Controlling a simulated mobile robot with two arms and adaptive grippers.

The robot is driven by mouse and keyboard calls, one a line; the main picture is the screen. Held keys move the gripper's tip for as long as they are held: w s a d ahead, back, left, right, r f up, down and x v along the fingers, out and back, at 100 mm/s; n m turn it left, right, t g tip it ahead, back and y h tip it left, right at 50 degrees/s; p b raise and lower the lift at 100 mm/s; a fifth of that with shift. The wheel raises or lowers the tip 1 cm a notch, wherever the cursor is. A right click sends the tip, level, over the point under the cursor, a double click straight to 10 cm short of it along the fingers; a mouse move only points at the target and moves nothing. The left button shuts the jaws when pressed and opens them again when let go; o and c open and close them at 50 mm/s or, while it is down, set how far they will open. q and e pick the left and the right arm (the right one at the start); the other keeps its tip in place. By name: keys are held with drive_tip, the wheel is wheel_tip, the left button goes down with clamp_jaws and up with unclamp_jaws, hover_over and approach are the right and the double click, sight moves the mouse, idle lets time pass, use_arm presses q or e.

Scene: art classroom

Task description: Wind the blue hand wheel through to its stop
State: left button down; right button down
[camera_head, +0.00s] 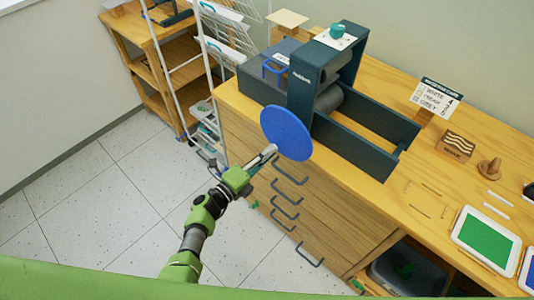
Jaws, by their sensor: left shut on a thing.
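The blue hand wheel (287,133) is a plain round disc on the near left side of a dark teal press (304,85). The press stands on the wooden counter and has grey rollers. My left gripper (267,154) reaches up from the lower left and is shut at the wheel's lower left edge. Its fingertips overlap the wheel there, and the exact part between them is too small to tell. My right gripper is out of view.
The wooden counter (375,195) has drawers with dark handles below the wheel, close to my left arm. A wire rack (215,60) and wooden shelf (150,80) stand at the left. Floor (100,200) at left is clear.

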use_arm(q)
drive_tip(key=shift+s+f, duration=0.1)
drive_tip(key=shift+f, duration=0.15)
drive_tip(key=c, duration=2.1)
unclamp_jaws()
drive_tip(key=shift+o, duration=0.9)
drive_tip(key=shift+r, duration=0.1)
drive_tip(key=v, duration=1.1)
drive_tip(key=shift+s+a, duration=0.3)
